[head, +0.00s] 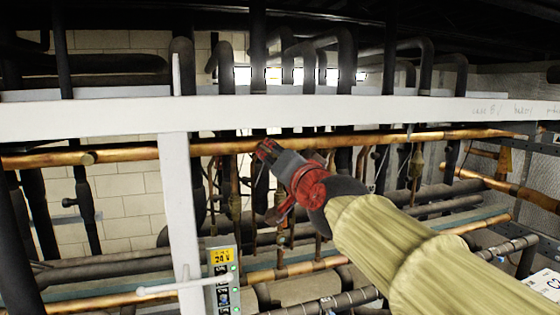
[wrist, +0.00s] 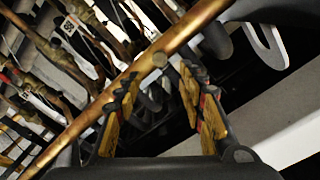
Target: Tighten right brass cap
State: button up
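In the wrist view a small round brass cap (wrist: 160,60) sits on a long copper pipe (wrist: 110,96) that runs diagonally across the picture. My gripper (wrist: 158,74) is open, with its yellow-padded fingers apart and the cap showing in the gap between the tips. I cannot tell whether the tips are level with the cap or short of it; no contact shows. In the head view my gripper (head: 264,150) is at the copper pipe (head: 220,147) under the white beam and hides this cap. Another brass cap (head: 88,158) shows farther left on the pipe.
A white horizontal beam (head: 300,110) runs just above the pipe, and a white post (head: 180,215) stands left of my gripper. Dark vertical pipes (head: 82,205) and thin lines crowd behind. A small control panel (head: 222,280) is below. Lagged pipes run low down.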

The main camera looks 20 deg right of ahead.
jog(key=shift+s, duration=1.05)
jog(key=s+a+f+n+g+y+b, duration=0.1)
jog(key=s+a+f+n+g, duration=0.15)
jog(key=f, duration=0.95)
jog(key=s+a+f+n+g+y+b, duration=0.15)
jog(key=s+f+g, duration=0.25)
jog(key=f, duration=0.7)
jog(key=s+d+f+n+g+b, duration=0.1)
jog(key=s+f+b, duration=0.4)
jog(key=f, duration=0.6)
jog(key=s+d+f+n+g+h+b, duration=0.1)
jog(key=s+f+g+b, duration=0.2)
jog(key=s+f, duration=0.6)
jog(key=s+d+f+n+g+h+b, duration=0.1)
jog(key=s+f+b, duration=0.6)
jog(key=f, duration=0.7)
jog(key=shift+s+d+f+n+g+b, duration=0.15)
jog(key=shift+d+n+g+b, duration=0.3)
jog(key=shift+b, duration=0.1)
jog(key=shift+h, duration=0.25)
